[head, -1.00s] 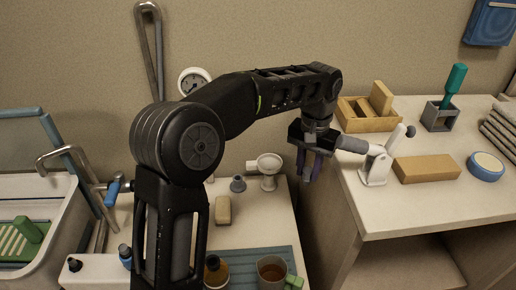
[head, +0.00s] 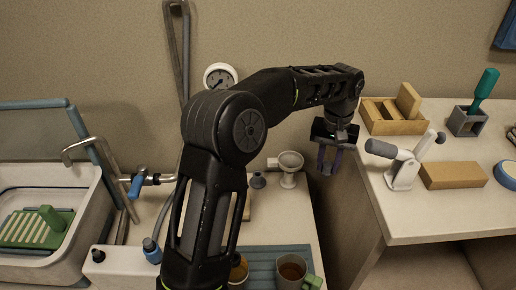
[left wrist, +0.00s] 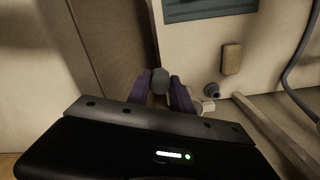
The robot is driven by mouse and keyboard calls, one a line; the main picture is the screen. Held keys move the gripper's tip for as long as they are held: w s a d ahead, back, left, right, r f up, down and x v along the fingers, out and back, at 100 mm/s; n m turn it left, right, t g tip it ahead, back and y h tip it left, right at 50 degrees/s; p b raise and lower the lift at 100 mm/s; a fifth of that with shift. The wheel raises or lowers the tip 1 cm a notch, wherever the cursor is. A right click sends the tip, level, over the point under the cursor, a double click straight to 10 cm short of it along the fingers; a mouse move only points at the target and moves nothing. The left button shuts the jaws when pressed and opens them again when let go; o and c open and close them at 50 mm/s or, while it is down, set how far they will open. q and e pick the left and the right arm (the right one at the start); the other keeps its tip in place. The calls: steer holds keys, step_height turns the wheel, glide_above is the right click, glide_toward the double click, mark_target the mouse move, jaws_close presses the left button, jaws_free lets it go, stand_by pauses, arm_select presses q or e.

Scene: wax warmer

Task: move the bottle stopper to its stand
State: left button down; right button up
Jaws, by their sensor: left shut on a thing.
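My left gripper (head: 330,170) hangs over the gap between the low counter and the right-hand counter, fingers down. In the left wrist view its purple fingers (left wrist: 160,88) are shut on a round grey knob, which I take for the bottle stopper (left wrist: 159,80). The stopper's lower part is hidden. A small blue-grey flared piece (head: 258,180), possibly the stand, is on the low counter left of the gripper. It also shows in the left wrist view (left wrist: 212,90), right of the fingers and apart from them. My right gripper is not in view.
A white holder with grey arms (head: 404,172), a tan block (head: 452,175) and a wooden box (head: 385,127) are on the right-hand counter. A cup (head: 291,272) sits at the front.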

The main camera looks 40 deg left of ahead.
arm_select(q)
steer(key=a+f+n+p, duration=0.1)
steer(key=a+f+n, duration=0.3)
steer(key=a+n, duration=0.3)
steer(key=w+a+f+n+p, duration=0.1)
steer(key=a+f+n, duration=0.3)
steer(key=a+n, duration=0.4)
steer(key=w+a+f+n+p, duration=0.1)
steer(key=a+f+n+p, duration=0.2)
steer(key=a+n, duration=0.4)
steer(key=a+f, duration=0.1)
steer(key=a, duration=0.3)
steer(key=shift+w, duration=0.25)
steer(key=shift+f, duration=0.1)
steer(key=shift+f+b, duration=1.55)
steer(key=shift+f, duration=0.7)
